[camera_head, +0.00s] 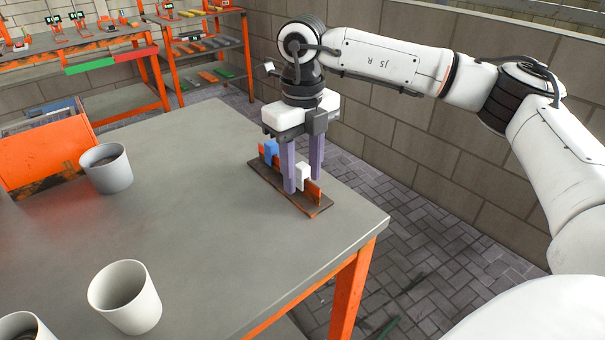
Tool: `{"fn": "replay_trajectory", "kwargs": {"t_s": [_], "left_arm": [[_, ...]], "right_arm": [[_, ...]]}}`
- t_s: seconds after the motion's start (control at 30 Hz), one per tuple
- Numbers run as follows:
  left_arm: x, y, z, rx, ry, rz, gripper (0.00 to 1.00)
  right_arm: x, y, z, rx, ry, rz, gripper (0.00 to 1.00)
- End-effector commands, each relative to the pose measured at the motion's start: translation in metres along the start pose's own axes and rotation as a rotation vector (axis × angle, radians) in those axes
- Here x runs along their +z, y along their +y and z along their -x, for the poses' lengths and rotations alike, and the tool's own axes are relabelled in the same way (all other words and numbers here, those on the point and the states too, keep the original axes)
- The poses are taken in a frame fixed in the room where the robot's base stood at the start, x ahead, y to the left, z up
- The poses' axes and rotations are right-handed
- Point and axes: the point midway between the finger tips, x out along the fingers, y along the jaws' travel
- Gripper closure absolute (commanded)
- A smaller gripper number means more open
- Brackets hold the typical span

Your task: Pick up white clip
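The white clip (302,177) sits on the orange upright strip of a small rack (312,207) near the table's right edge. A blue clip (270,152) sits on the same strip, further back to the left. My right gripper (303,187) points down over the rack from above. Its two purple fingers are apart, one on the near side and one on the far side of the strip, close to the white clip. Part of the strip is hidden behind the near finger. I cannot tell whether a finger touches the clip. My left gripper is out of view.
The grey table (220,240) is clear in the middle. A grey cup (107,170) and a white cup (125,298) stand at the left, with another cup partly cut off at the lower left. An orange bin (45,155) lies behind them. A block wall is at the right.

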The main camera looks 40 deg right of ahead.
Motion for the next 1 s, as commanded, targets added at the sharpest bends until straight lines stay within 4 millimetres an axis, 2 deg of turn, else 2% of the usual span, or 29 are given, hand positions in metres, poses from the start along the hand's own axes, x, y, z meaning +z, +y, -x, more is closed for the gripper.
{"fn": "replay_trajectory", "kwargs": {"t_s": [0.13,0.37,0.67,0.77,1.0], "left_arm": [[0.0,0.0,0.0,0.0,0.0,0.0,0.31],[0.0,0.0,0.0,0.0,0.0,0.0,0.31],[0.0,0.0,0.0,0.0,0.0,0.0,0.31],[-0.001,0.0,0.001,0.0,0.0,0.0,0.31],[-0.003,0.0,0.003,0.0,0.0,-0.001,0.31]], "right_arm": [[0.0,0.0,0.0,0.0,0.0,0.0,0.63],[0.0,0.0,0.0,0.0,0.0,0.0,1.0],[0.0,0.0,0.004,0.0,-0.001,0.0,1.0],[0.001,0.0,0.015,-0.001,-0.003,-0.001,1.0],[0.001,0.0,0.064,0.001,-0.004,0.0,1.0]]}}
